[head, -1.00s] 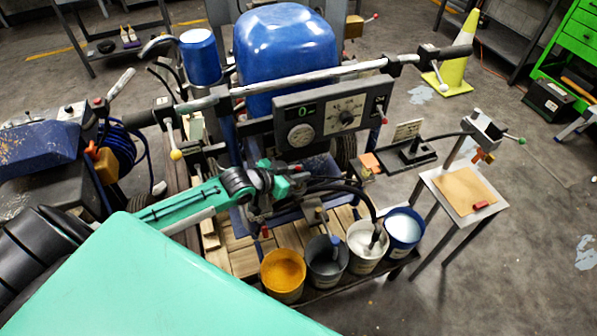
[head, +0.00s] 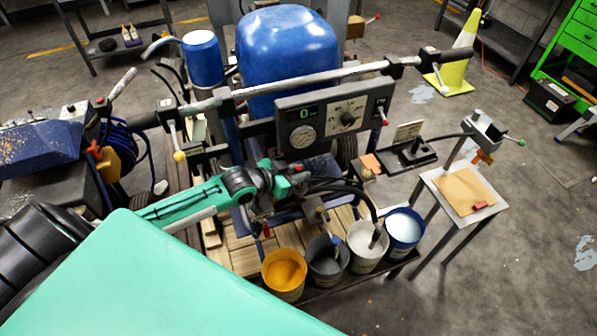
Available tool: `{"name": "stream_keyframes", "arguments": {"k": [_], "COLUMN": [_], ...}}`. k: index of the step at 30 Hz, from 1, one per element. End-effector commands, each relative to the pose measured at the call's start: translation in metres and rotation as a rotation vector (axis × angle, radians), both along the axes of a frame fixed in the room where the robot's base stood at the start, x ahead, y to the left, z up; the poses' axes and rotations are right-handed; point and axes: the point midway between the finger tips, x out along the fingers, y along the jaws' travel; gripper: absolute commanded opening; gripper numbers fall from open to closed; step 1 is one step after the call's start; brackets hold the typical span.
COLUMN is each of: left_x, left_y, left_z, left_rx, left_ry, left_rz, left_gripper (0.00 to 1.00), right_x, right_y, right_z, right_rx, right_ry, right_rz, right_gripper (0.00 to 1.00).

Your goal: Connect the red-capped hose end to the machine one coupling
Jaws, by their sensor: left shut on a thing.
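My left gripper (head: 283,188) is at the front of the central striping machine (head: 333,115), below its gauge panel. It is shut on what looks like a hose end, with a small red part (head: 299,168) showing at the jaws. The grip itself is small and partly hidden. Black hoses (head: 345,187) run right from beside the jaws and bend down toward the white paint bucket (head: 366,247). I cannot make out which fitting is the machine one coupling. My right gripper is out of view.
A second machine (head: 40,150) is at left. A small stand (head: 466,192) is at right. The floor at lower right is clear.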

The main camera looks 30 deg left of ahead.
Motion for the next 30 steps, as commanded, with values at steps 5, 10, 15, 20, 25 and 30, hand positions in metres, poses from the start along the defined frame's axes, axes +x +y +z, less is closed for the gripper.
{"name": "stream_keyframes", "arguments": {"k": [5, 10, 15, 20, 25, 30], "left_x": [0.0011, 0.0012, 0.0013, 0.0012, 0.0009, 0.0006], "left_y": [0.0000, -0.0002, -0.0003, -0.0005, -0.0010, -0.0013], "left_z": [0.0009, 0.0012, 0.0016, 0.0023, 0.0027, 0.0019], "left_rx": [0.000, -0.001, -0.001, -0.001, -0.001, -0.001], "left_ry": [-0.001, -0.003, -0.003, -0.003, -0.003, -0.003], "left_rz": [0.000, 0.000, 0.000, 0.000, 0.000, 0.000], "left_gripper": [0.00, 0.00, 0.00, 0.00, 0.00, 0.00], "right_x": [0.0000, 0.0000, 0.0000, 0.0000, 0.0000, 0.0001], "right_y": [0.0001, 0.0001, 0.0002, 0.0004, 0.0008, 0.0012], "right_z": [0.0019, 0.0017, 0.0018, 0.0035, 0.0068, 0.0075], "right_rx": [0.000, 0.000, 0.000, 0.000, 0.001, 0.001], "right_ry": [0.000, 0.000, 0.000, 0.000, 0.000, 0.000], "right_rz": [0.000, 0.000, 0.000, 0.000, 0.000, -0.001], "right_gripper": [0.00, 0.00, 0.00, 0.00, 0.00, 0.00]}}
